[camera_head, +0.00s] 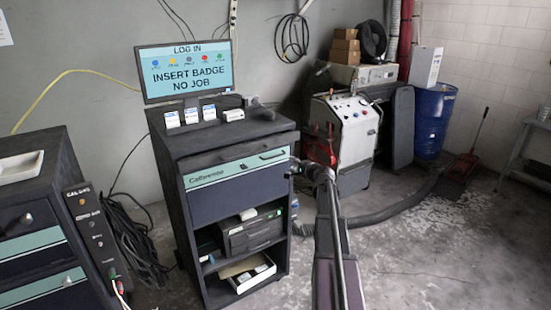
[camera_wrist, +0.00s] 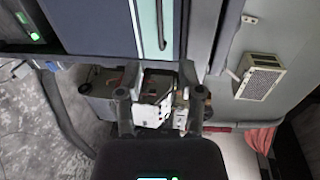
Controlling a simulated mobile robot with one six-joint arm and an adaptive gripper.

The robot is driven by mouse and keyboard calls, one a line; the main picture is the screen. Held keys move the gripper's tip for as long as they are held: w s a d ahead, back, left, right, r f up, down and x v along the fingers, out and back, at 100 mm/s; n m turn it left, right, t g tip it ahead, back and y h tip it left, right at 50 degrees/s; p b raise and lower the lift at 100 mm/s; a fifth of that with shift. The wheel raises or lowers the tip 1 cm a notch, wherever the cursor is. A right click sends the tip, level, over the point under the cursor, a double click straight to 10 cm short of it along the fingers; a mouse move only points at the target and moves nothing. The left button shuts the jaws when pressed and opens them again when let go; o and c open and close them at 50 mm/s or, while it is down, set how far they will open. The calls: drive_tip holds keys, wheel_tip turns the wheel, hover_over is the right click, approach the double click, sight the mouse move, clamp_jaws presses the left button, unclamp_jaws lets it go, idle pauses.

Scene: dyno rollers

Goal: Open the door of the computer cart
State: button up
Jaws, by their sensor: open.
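The computer cart (camera_head: 184,200) stands in the middle of the head view, dark with a monitor on top. Its front has a dark panel (camera_head: 235,196) with a teal strip (camera_head: 225,172) and a dark handle near the strip's right end. The panel looks closed. My gripper (camera_head: 301,166) is beside the cart's right front edge. In the wrist view my gripper (camera_wrist: 158,100) is open, with nothing held between its fingers. The teal strip and its handle (camera_wrist: 161,25) are beyond the fingertips at the top. Contact with the cart cannot be told.
A dark cabinet (camera_head: 35,225) with a control box (camera_head: 95,235) stands at left. Open shelves below the panel hold a printer (camera_head: 250,232) and a box. Behind at right are a white machine (camera_head: 350,135), a blue barrel (camera_head: 432,120) and a floor hose (camera_head: 390,212). The right foreground floor is clear.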

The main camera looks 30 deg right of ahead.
drive_tip(key=w+f+b, duration=0.1)
drive_tip(key=w, duration=0.8)
drive_tip(key=w+f+b, duration=0.1)
drive_tip(key=w, duration=0.3)
drive_tip(key=shift+w+a+f+b, duration=0.25)
drive_tip(key=shift+f+b, duration=0.1)
clamp_jaws()
